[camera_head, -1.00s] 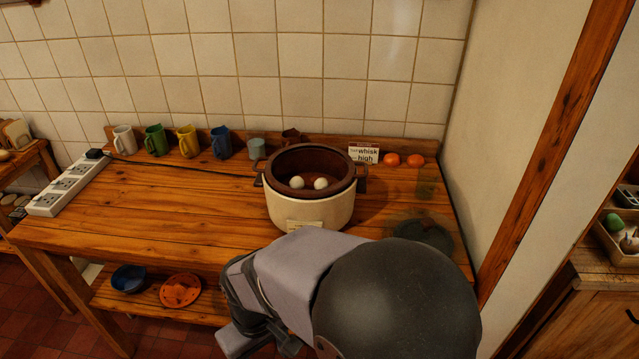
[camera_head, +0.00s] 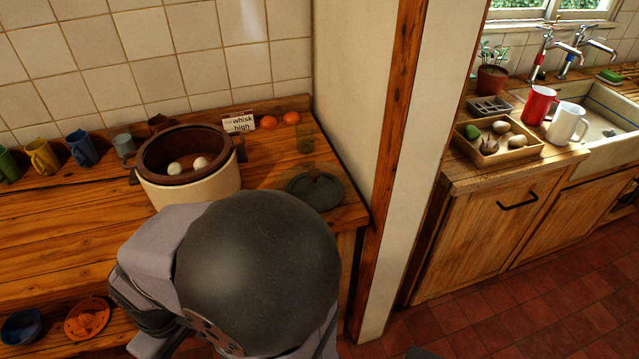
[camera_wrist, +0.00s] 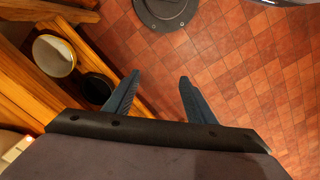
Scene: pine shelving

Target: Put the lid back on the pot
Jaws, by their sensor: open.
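The pot (camera_head: 205,189) is cream outside with a brown inside and rim, and stands uncovered on the pine table in the head view. Two white round things (camera_head: 188,166) show inside it. A dark round lid (camera_head: 329,195) with a brown knob lies flat on the table to the right of the pot. My gripper (camera_wrist: 156,86) is open and empty in the wrist view, with red floor tiles behind its fingers. My arm hides its fingers in the head view. The pot and lid are not in the wrist view.
Several mugs (camera_head: 82,149) line the table's back edge. A wall post (camera_head: 389,150) rises right of the table. An orange plate (camera_head: 87,318) lies on the lower shelf.

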